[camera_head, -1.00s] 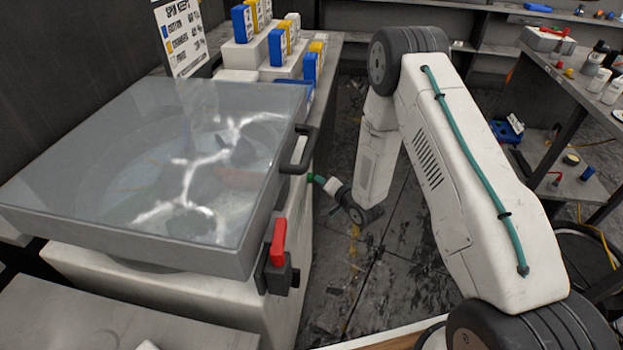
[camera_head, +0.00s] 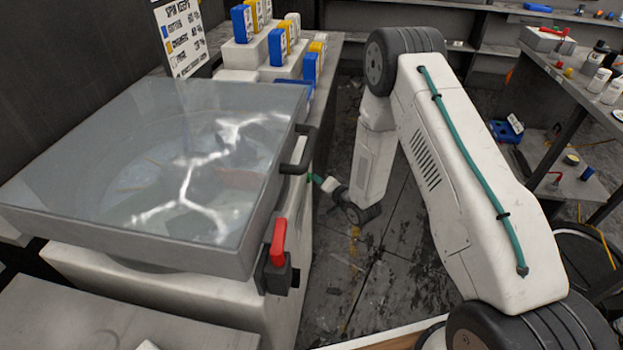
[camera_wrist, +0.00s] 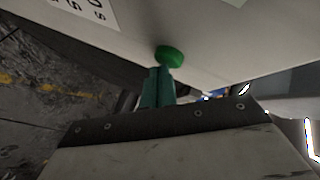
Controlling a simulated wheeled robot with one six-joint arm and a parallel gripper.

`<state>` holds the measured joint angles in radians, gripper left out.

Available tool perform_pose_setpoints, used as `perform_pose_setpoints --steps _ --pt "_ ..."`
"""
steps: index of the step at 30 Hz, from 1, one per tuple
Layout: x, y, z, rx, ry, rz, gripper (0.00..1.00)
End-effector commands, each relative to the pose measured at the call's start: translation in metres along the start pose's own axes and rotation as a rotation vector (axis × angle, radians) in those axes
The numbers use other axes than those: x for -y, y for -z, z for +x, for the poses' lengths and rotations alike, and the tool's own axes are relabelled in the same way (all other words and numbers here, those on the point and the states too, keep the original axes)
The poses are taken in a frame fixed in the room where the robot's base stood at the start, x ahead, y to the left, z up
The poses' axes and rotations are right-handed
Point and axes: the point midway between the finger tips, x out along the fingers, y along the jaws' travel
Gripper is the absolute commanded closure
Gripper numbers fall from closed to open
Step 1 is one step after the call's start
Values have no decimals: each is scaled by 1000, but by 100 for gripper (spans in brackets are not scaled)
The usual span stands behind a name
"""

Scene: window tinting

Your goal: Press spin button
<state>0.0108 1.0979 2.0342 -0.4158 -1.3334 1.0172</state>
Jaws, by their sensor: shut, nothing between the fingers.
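The spin machine (camera_head: 270,310) is a pale cabinet with a closed, clear-topped lid (camera_head: 215,255). In the wrist view a round green button (camera_wrist: 170,55) stands out from the pale cabinet side. My gripper (camera_wrist: 158,72) has green fingers that are shut and empty. Their tips are right at the button's lower edge, and I cannot tell whether they press on it. In the head view my gripper (camera_head: 316,179) is beside the machine's right side, below the lid handle (camera_head: 300,155). The button cannot be clearly made out there.
A red lever (camera_head: 278,243) sits on the machine's front right corner. Blue, yellow and white boxes (camera_head: 278,46) stand on steps behind. A sign (camera_head: 180,38) is at the back left. A workbench with bottles (camera_head: 598,82) is at the right. Floor (camera_head: 385,270) is open between.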

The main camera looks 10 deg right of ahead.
Motion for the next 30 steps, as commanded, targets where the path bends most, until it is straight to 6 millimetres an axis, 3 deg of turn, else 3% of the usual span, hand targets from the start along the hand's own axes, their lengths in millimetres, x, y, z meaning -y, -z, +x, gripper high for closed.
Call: perform_pose_setpoints --steps 14,30 --pt "1 -1 2 1 1 0 100" --pt "-8 9 -12 0 1 0 100"
